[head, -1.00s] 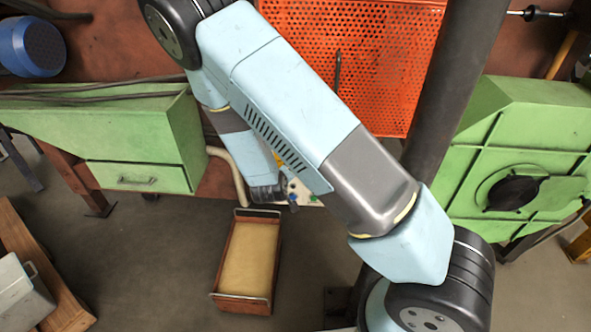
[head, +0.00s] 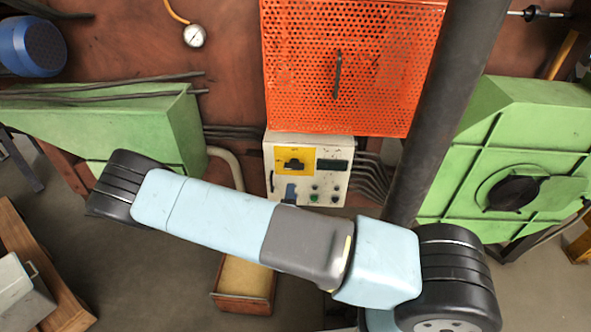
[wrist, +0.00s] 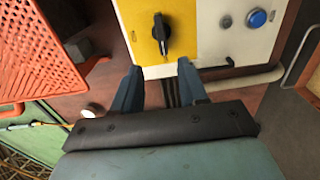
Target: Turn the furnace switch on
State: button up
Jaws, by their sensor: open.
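The furnace switch is a black rotary knob (head: 294,164) on a yellow plate (head: 308,154), on the front of a white control box (head: 341,143) below the orange mesh. Its handle lies about horizontal in the head view. In the wrist view the knob (wrist: 160,36) stands on the yellow plate (wrist: 137,22), above and between the fingertips. My gripper (wrist: 158,80) is open and empty, with its two blue-grey fingers apart at the box's edge; no contact with the knob shows.
A toggle (wrist: 226,22) and a blue button (wrist: 256,18) sit beside the yellow plate. The orange mesh guard (head: 345,60) has a handle above the box. A dark column (head: 440,110) stands to the right. A brown tray (head: 243,300) lies below, partly covered by my arm.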

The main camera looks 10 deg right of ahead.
aim_at(294, 169)
jog(key=w, duration=0.4)
jog(key=w+d, duration=0.1)
jog(key=w, duration=0.3)
jog(key=w+d, duration=0.1)
jog(key=w, duration=0.4)
jog(key=shift+d, duration=0.2)
grip_shut()
jog(key=shift+w+d, duration=0.1)
jog(key=shift+d, duration=0.15)
jog(key=shift+a, duration=0.15)
